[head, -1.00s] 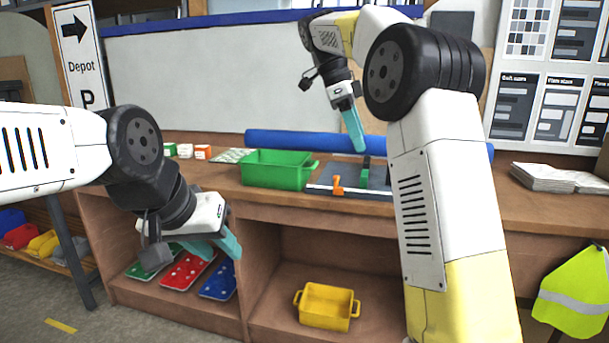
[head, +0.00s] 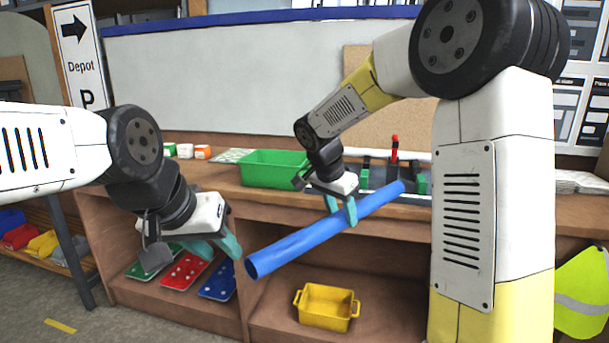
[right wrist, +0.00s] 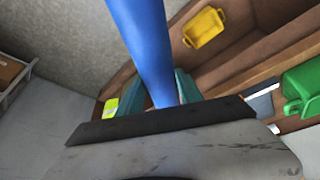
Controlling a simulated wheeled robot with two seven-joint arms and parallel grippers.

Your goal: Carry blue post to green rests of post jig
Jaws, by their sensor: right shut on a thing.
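The blue post (head: 310,237) is a long round bar held in the air in front of the workbench, slanting from lower left to upper right in the head view. My right gripper (head: 347,216) is shut on it, right of its middle. The post (right wrist: 148,45) also shows in the right wrist view, running between the fingers. The post jig's green rests (head: 421,183) show on the bench behind the post's far end; another green rest (head: 364,178) stands left of it. My left gripper (head: 226,247) is empty, its teal fingers apart, near the post's lower left end.
A green bin (head: 272,169) stands on the bench left of the jig. On the lower shelf are a yellow bin (head: 326,307) and coloured plates (head: 188,271). Small boxes (head: 186,151) sit at the bench's left.

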